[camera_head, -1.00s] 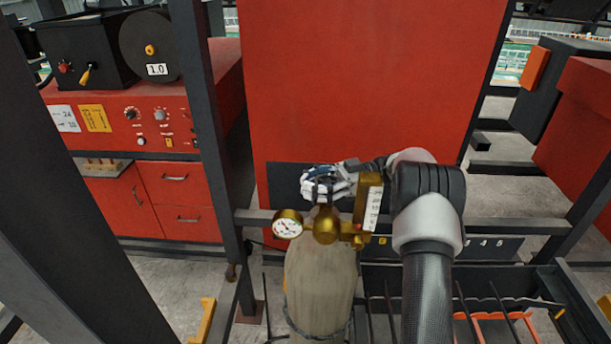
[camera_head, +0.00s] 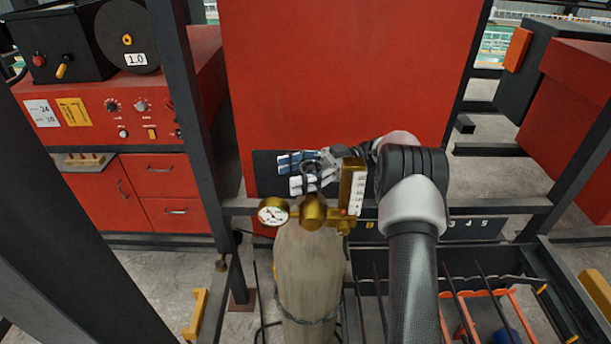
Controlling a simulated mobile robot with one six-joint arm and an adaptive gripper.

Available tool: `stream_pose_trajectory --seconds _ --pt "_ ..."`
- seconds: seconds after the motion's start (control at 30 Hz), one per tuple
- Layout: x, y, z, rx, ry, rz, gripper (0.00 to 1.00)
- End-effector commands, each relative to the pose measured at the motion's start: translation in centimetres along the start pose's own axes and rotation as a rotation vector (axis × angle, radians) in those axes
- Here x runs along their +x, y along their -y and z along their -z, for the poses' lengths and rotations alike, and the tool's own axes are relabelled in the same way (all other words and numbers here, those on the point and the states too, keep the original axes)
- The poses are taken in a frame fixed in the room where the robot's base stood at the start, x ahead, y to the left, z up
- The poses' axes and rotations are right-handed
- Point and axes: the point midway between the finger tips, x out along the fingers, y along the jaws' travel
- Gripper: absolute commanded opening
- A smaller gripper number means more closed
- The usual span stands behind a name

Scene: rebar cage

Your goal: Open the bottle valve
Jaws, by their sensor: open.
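The gas bottle (camera_head: 310,275) stands upright in the lower middle, pale and worn, with a chain around it. On its top sits a brass valve body (camera_head: 312,211) with a round pressure gauge (camera_head: 273,214) on its left and a brass flowmeter (camera_head: 355,190) on its right. A dark ring, seemingly the valve handwheel (camera_head: 311,170), shows just above the brass body. My gripper (camera_head: 300,172) is open behind and above the valve, its pale fingers spread to the left of the ring. The gripper partly overlaps the ring, and I cannot tell whether they touch.
A large red cabinet (camera_head: 345,75) stands right behind the bottle. Dark frame posts (camera_head: 185,110) rise on the left, and a horizontal rail (camera_head: 470,204) runs behind the bottle. A rack with upright rods (camera_head: 440,290) lies to the lower right.

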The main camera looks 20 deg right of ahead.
Motion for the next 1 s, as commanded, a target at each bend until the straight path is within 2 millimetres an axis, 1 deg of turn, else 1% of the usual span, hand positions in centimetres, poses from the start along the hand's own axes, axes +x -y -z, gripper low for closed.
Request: stream_pose_trajectory --seconds 0.37,0.67,0.8,0.87,1.0 --pt "0.0 -0.1 -0.3 0.001 0.001 -0.014 0.61" --pt "0.0 -0.5 -0.6 -0.002 0.002 -0.091 0.61" --pt "-0.1 -0.7 -0.4 0.001 -0.003 -0.186 0.61" --pt "-0.1 -1.0 0.5 0.006 -0.007 -0.236 0.61" --pt "-0.2 -1.4 0.8 0.003 -0.006 -0.325 0.61"
